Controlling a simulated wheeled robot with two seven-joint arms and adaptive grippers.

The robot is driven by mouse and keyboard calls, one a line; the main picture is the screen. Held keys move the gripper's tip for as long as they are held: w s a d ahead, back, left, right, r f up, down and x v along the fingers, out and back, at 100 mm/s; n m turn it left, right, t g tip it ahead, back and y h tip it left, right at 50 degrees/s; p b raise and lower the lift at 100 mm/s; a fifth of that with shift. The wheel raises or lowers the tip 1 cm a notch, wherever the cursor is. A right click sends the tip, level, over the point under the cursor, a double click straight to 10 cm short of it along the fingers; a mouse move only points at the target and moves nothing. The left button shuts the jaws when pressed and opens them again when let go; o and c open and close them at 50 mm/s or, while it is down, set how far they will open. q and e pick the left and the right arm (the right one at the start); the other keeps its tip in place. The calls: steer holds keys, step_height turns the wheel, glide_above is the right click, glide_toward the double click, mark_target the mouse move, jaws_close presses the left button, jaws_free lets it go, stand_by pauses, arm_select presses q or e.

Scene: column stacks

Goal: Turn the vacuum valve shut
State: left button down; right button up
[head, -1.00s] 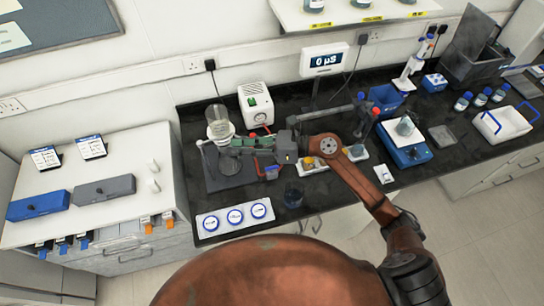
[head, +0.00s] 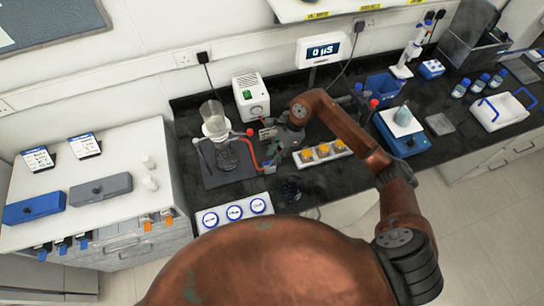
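A clear glass column or funnel (head: 214,120) stands upright over a dark glass vessel on a dark base plate (head: 212,178). Which of these is the vacuum valve is too small to tell. My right gripper (head: 266,132) hovers right of the column, close to the red knob, pointing left. Its fingers are small and partly hidden, so their opening is unclear. My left gripper is out of view.
A white pump box (head: 251,98) with a green switch stands behind my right gripper. A white tray with several orange-yellow items (head: 323,151) lies to its right. A blue-topped balance (head: 402,131) with a flask stands further right.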

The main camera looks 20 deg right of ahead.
steer(key=shift+x, duration=0.95)
steer(key=shift+c, duration=0.2)
jaws_close()
